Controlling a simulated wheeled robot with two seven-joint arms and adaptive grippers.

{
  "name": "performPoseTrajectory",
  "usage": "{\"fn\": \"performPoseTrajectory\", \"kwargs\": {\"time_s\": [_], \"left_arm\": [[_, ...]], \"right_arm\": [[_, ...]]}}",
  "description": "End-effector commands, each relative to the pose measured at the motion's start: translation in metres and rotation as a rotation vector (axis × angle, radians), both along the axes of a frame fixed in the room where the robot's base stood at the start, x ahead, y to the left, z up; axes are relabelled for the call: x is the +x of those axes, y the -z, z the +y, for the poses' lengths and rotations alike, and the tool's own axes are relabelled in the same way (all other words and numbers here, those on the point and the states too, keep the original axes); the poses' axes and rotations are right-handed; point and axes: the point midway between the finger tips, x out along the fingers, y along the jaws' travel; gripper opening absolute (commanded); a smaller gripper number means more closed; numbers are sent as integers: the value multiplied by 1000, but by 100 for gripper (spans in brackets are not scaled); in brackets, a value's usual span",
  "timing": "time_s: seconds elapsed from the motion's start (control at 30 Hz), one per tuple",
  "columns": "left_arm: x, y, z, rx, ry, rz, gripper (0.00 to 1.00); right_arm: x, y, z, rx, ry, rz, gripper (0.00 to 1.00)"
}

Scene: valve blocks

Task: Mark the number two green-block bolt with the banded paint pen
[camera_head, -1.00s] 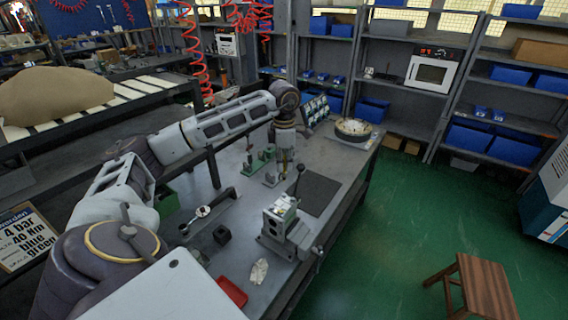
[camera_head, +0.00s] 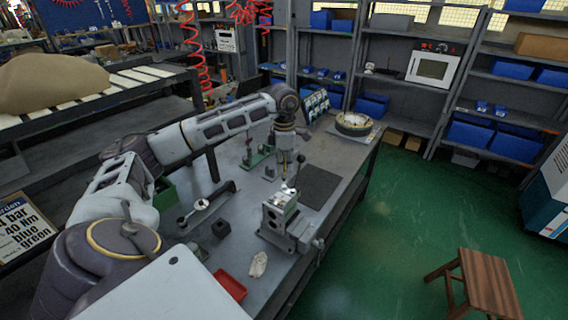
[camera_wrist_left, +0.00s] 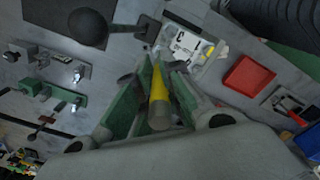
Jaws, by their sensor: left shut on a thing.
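My left gripper (camera_head: 287,166) is shut on a yellow pen, held over the bench. The pen (camera_wrist_left: 158,95) sits between the green-lined fingers in the left wrist view; its bands cannot be made out. The green block (camera_head: 258,156) stands on the bench behind and left of the gripper. It also shows at the left of the left wrist view (camera_wrist_left: 66,94), with bolts standing on it, apart from the pen. Their numbers are too small to read. A grey block (camera_wrist_left: 68,68) with bolts lies beside it. My right gripper is not in view.
A grey valve-like fixture with a black-knobbed lever (camera_head: 280,214) stands close to the gripper on the near side. A red tray (camera_head: 230,285), a wrench-like tool (camera_head: 207,206) and a black cube (camera_head: 221,229) lie nearer.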

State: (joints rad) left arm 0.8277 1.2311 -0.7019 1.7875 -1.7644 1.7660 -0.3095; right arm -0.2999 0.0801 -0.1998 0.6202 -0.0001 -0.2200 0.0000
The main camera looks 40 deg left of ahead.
Motion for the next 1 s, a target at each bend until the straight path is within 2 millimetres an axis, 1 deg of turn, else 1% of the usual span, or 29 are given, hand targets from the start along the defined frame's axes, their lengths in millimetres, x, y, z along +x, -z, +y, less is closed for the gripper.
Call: {"fn": "performPoseTrajectory", "kwargs": {"time_s": [0.03, 0.23, 1.0], "left_arm": [[0, 4, 0, 0, 0, 0, 0], [0, 9, 0, 0, 0, 0, 0], [0, 12, 0, 0, 0, 0, 0]], "right_arm": [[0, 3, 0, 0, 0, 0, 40], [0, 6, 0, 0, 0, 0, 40], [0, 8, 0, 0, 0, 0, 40]]}}
